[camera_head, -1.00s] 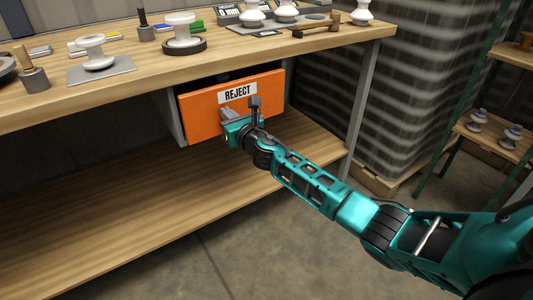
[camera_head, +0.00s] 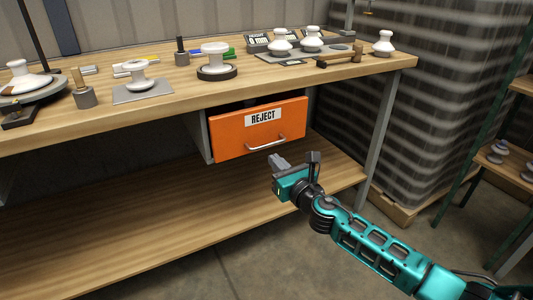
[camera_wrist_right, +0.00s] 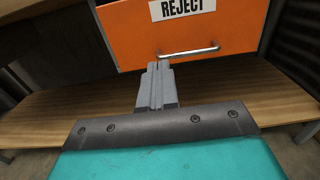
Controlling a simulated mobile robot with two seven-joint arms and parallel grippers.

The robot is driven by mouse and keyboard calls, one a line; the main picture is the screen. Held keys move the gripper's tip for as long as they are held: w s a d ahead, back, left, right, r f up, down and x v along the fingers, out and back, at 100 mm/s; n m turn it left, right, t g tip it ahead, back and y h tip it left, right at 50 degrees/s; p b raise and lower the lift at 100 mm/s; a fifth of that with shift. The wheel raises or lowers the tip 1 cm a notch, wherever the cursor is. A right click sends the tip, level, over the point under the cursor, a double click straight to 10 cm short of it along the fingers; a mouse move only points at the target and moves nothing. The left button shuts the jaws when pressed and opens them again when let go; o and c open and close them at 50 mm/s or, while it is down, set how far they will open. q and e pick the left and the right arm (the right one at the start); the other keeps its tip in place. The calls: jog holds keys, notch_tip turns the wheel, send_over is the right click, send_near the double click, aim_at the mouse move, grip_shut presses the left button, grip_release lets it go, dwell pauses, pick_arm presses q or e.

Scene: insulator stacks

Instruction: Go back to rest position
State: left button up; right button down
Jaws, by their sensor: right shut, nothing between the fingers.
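My right gripper (camera_head: 277,161) is shut and empty in the head view. It hangs in front of and below the orange drawer (camera_head: 235,138) marked REJECT, clear of its metal handle (camera_head: 268,143). In the right wrist view the closed fingers (camera_wrist_right: 157,85) point toward the handle (camera_wrist_right: 188,52), which shows just past their tips. The drawer front stands slightly out from under the bench top, with a dark gap above it. My left gripper is out of view.
The wooden bench (camera_head: 300,83) holds several white insulators, a mallet (camera_head: 340,57) and small tools. A lower shelf (camera_head: 170,215) runs beneath it. Wrapped stacks (camera_head: 440,110) stand behind, and a green-framed rack (camera_head: 470,180) is at right. Open floor lies in front.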

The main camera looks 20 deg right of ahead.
jog(key=s+a+f+m+g+y, duration=0.15)
jog(key=s+a+f+m, duration=0.3)
jog(key=s+m, duration=0.6)
jog(key=s+a+f+m+g, duration=0.4)
jog(key=s+m, duration=0.3)
jog(key=m, duration=0.6)
jog(key=s+a+f+m+g, duration=0.2)
jog(key=s+a+f+m, duration=0.25)
jog(key=s+m, duration=0.55)
pick_arm(q)
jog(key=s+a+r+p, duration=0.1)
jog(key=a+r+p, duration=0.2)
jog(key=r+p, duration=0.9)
jog(key=p, duration=0.4)
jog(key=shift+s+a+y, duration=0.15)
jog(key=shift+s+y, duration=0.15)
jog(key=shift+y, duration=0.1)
pick_arm(e)
jog(key=d+r+h, duration=0.1)
jog(key=d+r, duration=0.3)
jog(key=r, duration=0.6)
jog(key=shift+r+m, duration=0.3)
jog(key=shift+m, duration=0.15)
jog(key=shift+w, duration=0.1)
